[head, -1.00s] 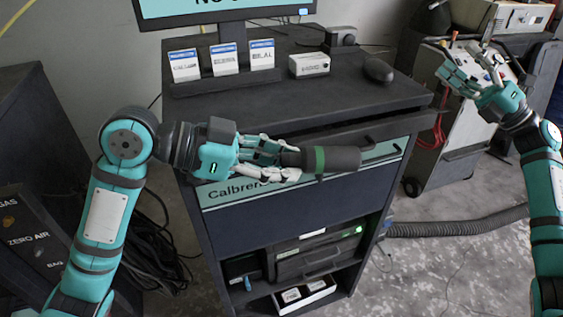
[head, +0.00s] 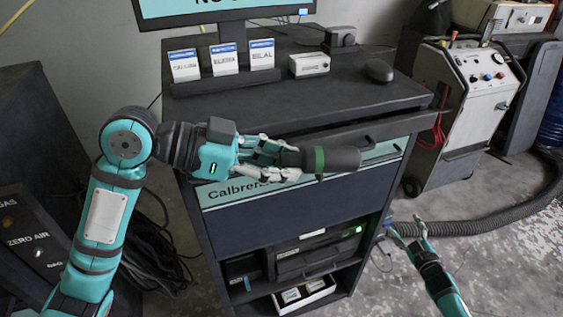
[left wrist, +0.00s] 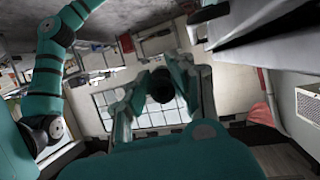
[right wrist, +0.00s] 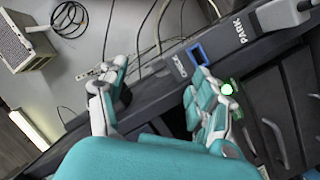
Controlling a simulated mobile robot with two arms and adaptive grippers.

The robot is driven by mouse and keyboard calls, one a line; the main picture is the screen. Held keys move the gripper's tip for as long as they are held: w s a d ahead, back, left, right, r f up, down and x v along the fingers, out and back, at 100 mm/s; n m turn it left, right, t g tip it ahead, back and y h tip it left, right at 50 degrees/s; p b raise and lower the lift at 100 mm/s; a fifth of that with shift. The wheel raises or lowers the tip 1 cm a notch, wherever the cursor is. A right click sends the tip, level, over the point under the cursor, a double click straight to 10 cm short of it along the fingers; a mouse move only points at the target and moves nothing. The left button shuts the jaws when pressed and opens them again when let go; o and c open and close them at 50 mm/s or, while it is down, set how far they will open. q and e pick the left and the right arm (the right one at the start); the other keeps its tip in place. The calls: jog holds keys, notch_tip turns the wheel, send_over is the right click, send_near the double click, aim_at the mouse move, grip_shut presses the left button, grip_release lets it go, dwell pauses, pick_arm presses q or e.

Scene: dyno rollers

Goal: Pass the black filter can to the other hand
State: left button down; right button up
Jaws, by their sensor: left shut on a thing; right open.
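The black filter can (head: 338,159) with a green band lies level in front of the cart's upper front. My left gripper (head: 283,160) is shut on its left end, and the can's free end points right. In the left wrist view the dark can (left wrist: 160,86) shows end-on between the fingers of my left gripper (left wrist: 158,92). My right gripper (head: 408,226) is low, right of the cart and below the can, well apart from it. In the right wrist view my right gripper (right wrist: 160,88) has its fingers spread with nothing between them.
The dark cart (head: 300,102) carries a monitor, several small cards, a white box (head: 309,64) and a mouse (head: 379,70). Its lower shelf holds a device and a small tray. A grey wheeled machine (head: 455,105) and a ribbed hose (head: 470,226) are at the right.

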jog(key=s+a+f+m+g+h, duration=0.1)
jog(key=s+a+f+m+g, duration=0.2)
jog(key=s+f, duration=0.85)
jog(key=s+a+f+m+g, duration=0.1)
jog(key=s+a+f+g, duration=0.3)
jog(key=s+f, duration=0.7)
jog(key=s+a+f+m+g, duration=0.1)
jog(key=s+a+f+g, duration=0.1)
jog(key=s, duration=0.8)
jog(key=s+a+f+m+g, duration=0.1)
jog(key=s+a+f+g, duration=0.2)
jog(key=s+f, duration=0.3)
jog(key=s+a+f+g, duration=0.3)
jog(key=s+a+f, duration=0.1)
jog(key=s, duration=1)
jog(key=shift+s+a+f+m, duration=0.2)
jog(key=shift+s+a+m, duration=0.2)
jog(key=shift+a, duration=0.15)
